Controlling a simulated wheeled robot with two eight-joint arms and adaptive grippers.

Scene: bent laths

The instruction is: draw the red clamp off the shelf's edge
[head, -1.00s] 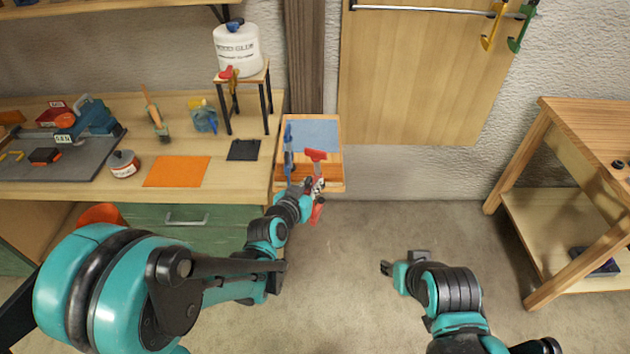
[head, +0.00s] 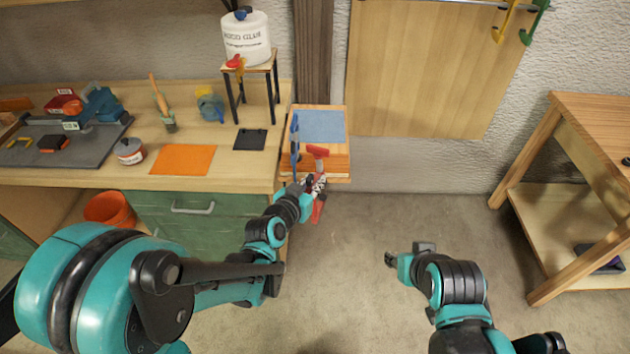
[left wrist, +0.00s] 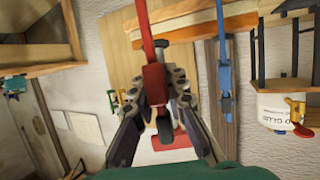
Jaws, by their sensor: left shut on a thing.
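The red clamp (head: 317,152) stands upright at the front edge of the small wooden shelf (head: 338,160), its head over the shelf top and its lower end below the edge. My left gripper (head: 316,185) is shut on it; in the left wrist view (left wrist: 155,88) its fingers flank the clamp's red sliding part (left wrist: 153,76). The red bar runs up past the shelf's edge (left wrist: 190,28). Whether the clamp still touches the shelf I cannot tell. My right gripper (head: 391,259) hangs over the floor, away from the shelf; its opening is unclear.
A blue clamp (head: 295,145) sits on the same shelf, just left of the red one; it also shows in the left wrist view (left wrist: 223,70). A workbench (head: 225,175) adjoins at left. A wooden table (head: 560,130) stands at right. The floor between is free.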

